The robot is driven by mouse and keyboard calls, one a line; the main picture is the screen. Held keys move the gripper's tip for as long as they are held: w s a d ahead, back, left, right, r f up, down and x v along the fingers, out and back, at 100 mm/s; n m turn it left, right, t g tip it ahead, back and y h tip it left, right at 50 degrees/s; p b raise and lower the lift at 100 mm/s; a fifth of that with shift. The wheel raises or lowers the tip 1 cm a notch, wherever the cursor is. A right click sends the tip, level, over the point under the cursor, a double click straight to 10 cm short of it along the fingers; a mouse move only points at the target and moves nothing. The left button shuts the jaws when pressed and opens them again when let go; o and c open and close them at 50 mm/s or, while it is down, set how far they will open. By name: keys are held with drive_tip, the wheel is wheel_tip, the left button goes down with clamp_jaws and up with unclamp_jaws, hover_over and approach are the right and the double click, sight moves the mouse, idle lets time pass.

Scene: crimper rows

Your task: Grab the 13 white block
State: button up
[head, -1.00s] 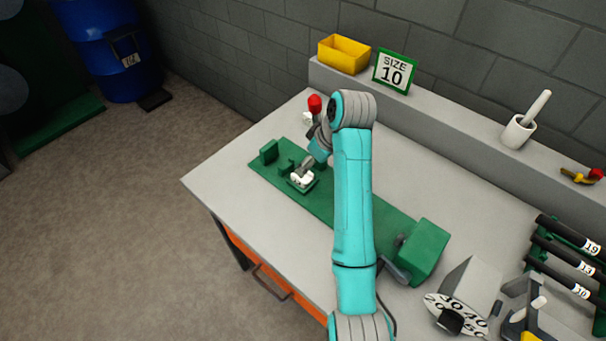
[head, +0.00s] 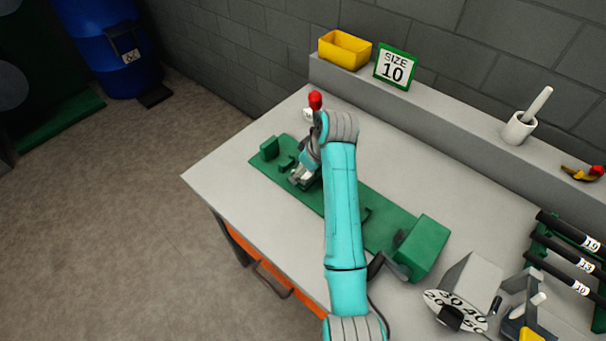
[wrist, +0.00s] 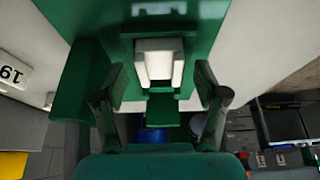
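A white block (wrist: 158,62) sits in a green holder on the green base plate (wrist: 208,30). No number shows on its visible face. My gripper (wrist: 160,85) is open, with one finger on each side of this block and gaps between. In the head view my gripper (head: 305,170) is low over the green plate (head: 340,205) and mostly hides the block. A second white block (head: 308,115) stands on the table beyond the plate, by a red knob (head: 315,99). At the wrist view's left edge, a white face (wrist: 14,72) carries a rotated number that looks like 19.
A green housing (head: 422,245) stands at the plate's right end. The ledge holds a yellow bin (head: 344,52), a SIZE 10 sign (head: 394,70) and a white cup (head: 518,129). Numbered black rods (head: 562,250) and a number dial (head: 458,310) are at lower right. The table's left corner is clear.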

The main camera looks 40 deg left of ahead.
drive_tip(key=c, duration=1)
drive_tip(key=shift+r, duration=0.15)
